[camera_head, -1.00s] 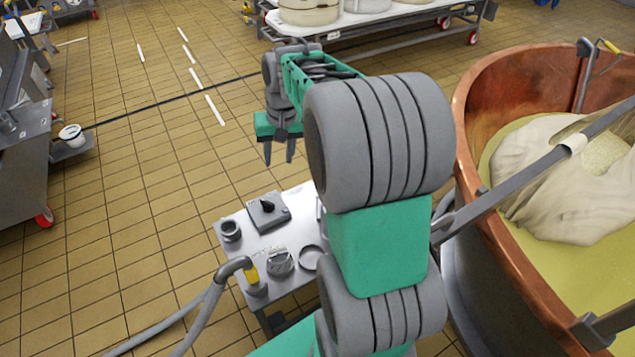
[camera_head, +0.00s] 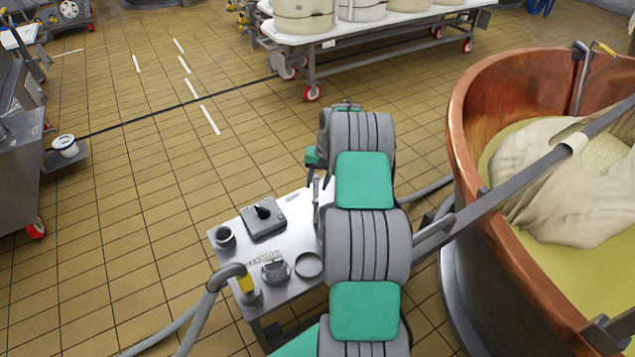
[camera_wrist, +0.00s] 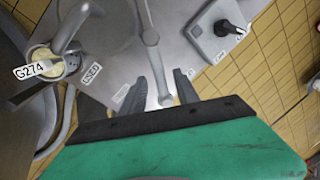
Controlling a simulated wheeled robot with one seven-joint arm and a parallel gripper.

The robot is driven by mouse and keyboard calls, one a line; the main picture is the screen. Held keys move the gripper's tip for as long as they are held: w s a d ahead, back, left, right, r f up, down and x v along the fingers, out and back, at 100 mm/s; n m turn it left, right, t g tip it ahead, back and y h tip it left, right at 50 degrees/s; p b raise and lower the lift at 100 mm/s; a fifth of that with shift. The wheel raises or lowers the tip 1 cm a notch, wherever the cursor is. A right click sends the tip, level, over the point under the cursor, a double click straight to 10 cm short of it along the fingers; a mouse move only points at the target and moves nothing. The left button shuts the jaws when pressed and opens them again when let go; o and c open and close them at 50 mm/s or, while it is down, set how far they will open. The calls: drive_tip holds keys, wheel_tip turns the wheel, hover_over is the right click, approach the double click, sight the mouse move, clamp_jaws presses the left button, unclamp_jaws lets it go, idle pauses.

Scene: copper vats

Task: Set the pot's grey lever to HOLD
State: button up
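In the wrist view a grey metal lever (camera_wrist: 151,50) runs down from the top edge, with a round joint partway and a small rounded end low between my fingers. My gripper (camera_wrist: 160,74) is open, with one dark finger on each side of the lever's lower part; a gap shows, and contact cannot be told. In the head view an upright metal rod (camera_head: 316,190), perhaps the same lever, stands beside my arm, which hides the gripper. A rounded grey metal body (camera_wrist: 100,30), perhaps the pot, lies left of the lever. I cannot read a HOLD mark.
A copper vat (camera_head: 463,130) stands right. A wheeled cart (camera_head: 375,34) stands behind. The floor at left is mostly clear.

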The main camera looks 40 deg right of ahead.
drive_tip(key=shift+c, duration=0.6)
clamp_jaws()
idle(0.8)
